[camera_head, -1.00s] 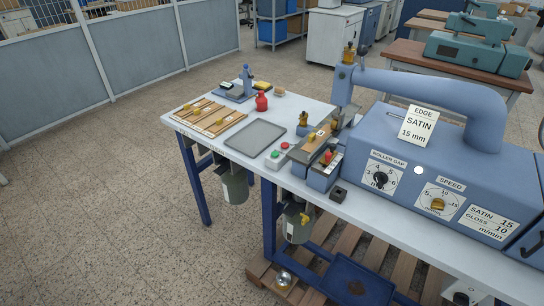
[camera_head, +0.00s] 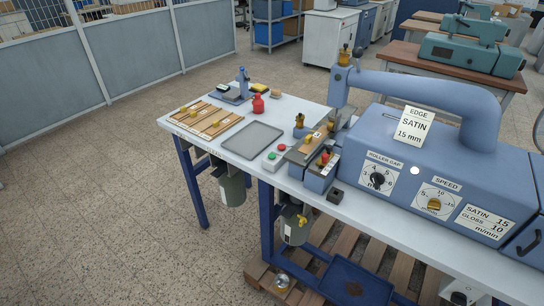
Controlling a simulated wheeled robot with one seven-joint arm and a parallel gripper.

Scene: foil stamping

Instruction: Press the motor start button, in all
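A small pale switch box (camera_head: 276,164) sits on the table between the grey tray and the blue machine. It carries a green button (camera_head: 271,156), apparently the motor start button, at its near-left end and a red button (camera_head: 281,147) at its far-right end. Nothing touches either button. My gripper and arm are not in view.
The blue machine (camera_head: 455,160) with roller-gap and speed dials fills the right of the table (camera_head: 240,160). Open floor (camera_head: 100,210) lies at the left.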

